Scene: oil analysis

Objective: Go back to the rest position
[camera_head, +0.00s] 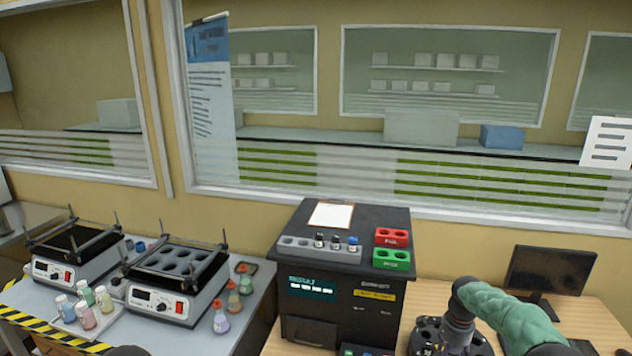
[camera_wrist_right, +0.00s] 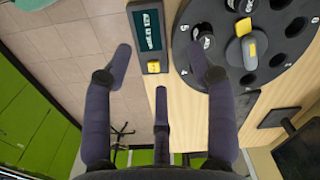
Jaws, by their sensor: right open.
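My right gripper (camera_wrist_right: 163,65) is open, its fingers spread with nothing between them in the right wrist view. In the head view my right arm, with a green sleeve, reaches in from the lower right. Its dark wrist hangs over a round black carousel (camera_head: 427,328) and hides part of it. The carousel (camera_wrist_right: 285,70) also shows in the wrist view, with a finger overlapping its left edge. It has numbered holes and holds a few dark-capped vials and a piece with a yellow tag (camera_wrist_right: 248,46).
A black analyser (camera_head: 335,262) with a result screen, small vials, red and green blocks stands left of the carousel. A monitor (camera_head: 550,270) stands at the right. Two shaker units, one nearer (camera_head: 160,300), and coloured bottles fill the left bench. Wooden tabletop (camera_head: 585,312) shows bare near the monitor.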

